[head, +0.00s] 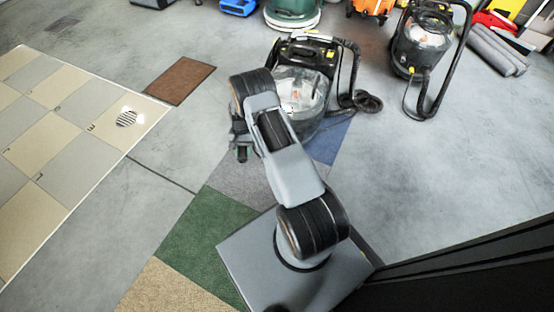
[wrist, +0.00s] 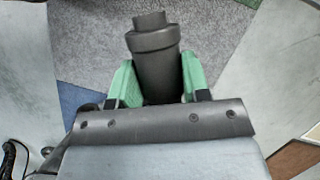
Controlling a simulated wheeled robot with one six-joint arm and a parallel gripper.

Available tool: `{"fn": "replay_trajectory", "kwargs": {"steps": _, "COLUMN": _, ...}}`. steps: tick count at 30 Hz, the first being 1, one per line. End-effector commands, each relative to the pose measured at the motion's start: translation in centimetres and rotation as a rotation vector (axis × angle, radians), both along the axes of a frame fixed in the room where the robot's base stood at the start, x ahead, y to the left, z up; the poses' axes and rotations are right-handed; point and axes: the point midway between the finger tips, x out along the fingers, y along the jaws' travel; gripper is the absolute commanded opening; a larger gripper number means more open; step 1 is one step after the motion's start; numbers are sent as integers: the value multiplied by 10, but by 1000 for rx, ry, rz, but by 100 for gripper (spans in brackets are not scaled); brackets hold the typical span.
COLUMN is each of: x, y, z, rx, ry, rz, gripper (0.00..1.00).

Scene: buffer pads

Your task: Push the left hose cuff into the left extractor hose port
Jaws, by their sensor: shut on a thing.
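In the wrist view a dark grey, stepped hose cuff (wrist: 157,68) stands between the green fingers of my gripper (wrist: 158,78). The gripper is shut on it, one finger on each side. The cuff's narrower end points to the top of the picture, over grey carpet, and touches nothing there. In the head view the left extractor (head: 305,92), with a clear tank and black top, stands behind my arm, which covers part of it. I cannot make out its hose port in either view.
A second extractor (head: 420,45) stands at the upper right with a looped black hose. A black coiled hose (head: 366,102) lies right of the left extractor. Carpet tiles (head: 203,240) and a brown mat (head: 180,80) lie on the floor.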

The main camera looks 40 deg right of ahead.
Motion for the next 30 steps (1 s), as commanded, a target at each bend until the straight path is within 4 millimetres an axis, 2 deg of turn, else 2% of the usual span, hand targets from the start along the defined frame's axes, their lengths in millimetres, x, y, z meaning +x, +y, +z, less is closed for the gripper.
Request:
{"fn": "replay_trajectory", "kwargs": {"steps": 1, "x": 7, "y": 11, "z": 24, "rx": -2, "ry": -6, "rz": 97, "gripper": 19}}
{"fn": "replay_trajectory", "kwargs": {"steps": 6, "x": 16, "y": 36, "z": 86, "rx": -2, "ry": -3, "rz": 369, "gripper": 19}}
{"fn": "replay_trajectory", "kwargs": {"steps": 9, "x": 17, "y": 46, "z": 113, "rx": -1, "ry": -2, "rz": 481, "gripper": 19}}
{"fn": "replay_trajectory", "kwargs": {"steps": 12, "x": 18, "y": 52, "z": 132, "rx": 0, "ry": 0, "rz": 556, "gripper": 19}}
{"fn": "replay_trajectory", "kwargs": {"steps": 18, "x": 17, "y": 57, "z": 147, "rx": 0, "ry": 3, "rz": 618, "gripper": 19}}
{"fn": "replay_trajectory", "kwargs": {"steps": 30, "x": 17, "y": 57, "z": 147, "rx": 1, "ry": 2, "rz": 619, "gripper": 19}}
